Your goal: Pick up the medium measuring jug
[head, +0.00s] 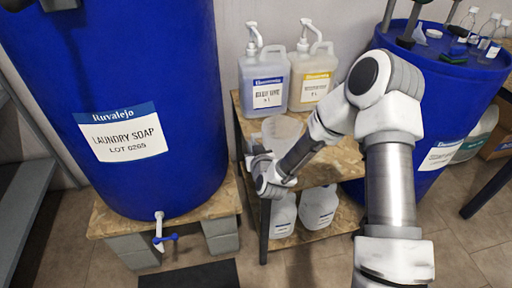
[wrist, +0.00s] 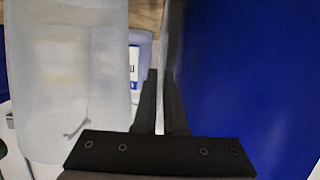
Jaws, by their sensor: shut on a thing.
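The measuring jug (head: 282,130) is clear and translucent and stands upright at the left of the wooden shelf top, in front of the pump bottles. In the wrist view the pale, translucent jug (wrist: 65,75) fills the left side, close to my fingers. My gripper (head: 256,152) is at the jug's near left side, at the shelf's left edge. In the wrist view the two dark fingers of my gripper (wrist: 160,75) are close together, shut on a thin part of the jug. The exact contact is hard to make out.
A large blue laundry soap drum (head: 150,90) with a tap stands close on the left. Two pump bottles (head: 265,85) stand behind the jug on the shelf (head: 345,155). Another blue drum (head: 440,100) is on the right. Pale jugs (head: 318,208) sit on the lower shelf.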

